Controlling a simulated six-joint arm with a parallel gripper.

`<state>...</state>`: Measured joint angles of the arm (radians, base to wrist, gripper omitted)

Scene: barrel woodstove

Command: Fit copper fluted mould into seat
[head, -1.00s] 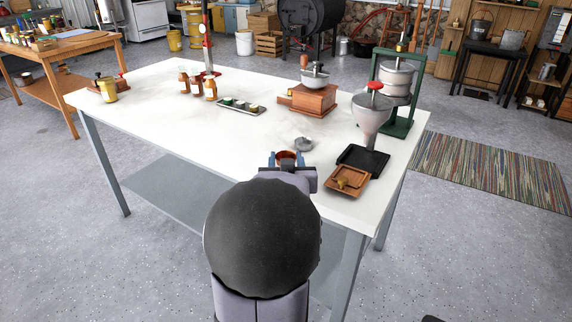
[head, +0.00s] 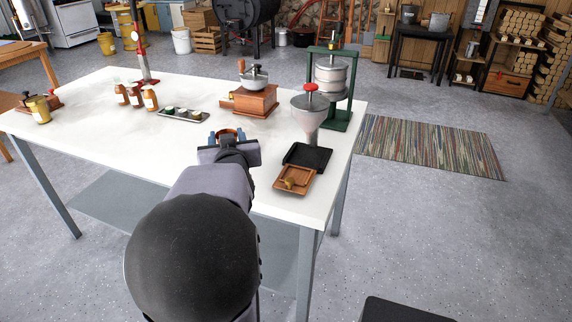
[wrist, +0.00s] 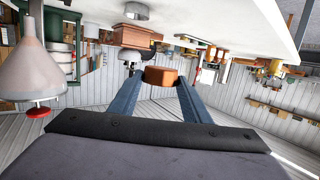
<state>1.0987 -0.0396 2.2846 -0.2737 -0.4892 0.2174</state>
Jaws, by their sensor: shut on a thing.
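The copper mould (head: 230,132) is held between the blue fingers of my gripper (head: 228,137), over the white table near its front edge. In the wrist view, which shows the room upside down, the mould (wrist: 160,76) is a copper-brown block shape between the two fingertips (wrist: 161,80). A grey ring-shaped piece (wrist: 137,11), possibly the seat, sits on the table and shows apart from the mould. In the head view my gripper and arm hide this ring. Whether the mould is tilted is hard to tell.
A wooden grinder (head: 255,98) stands beyond my gripper. To the right are a grey funnel with a red knob (head: 310,112), a black tray (head: 307,157), a wooden tray (head: 294,180) and a green press (head: 341,118). A small tray with cups (head: 183,115) lies to the left.

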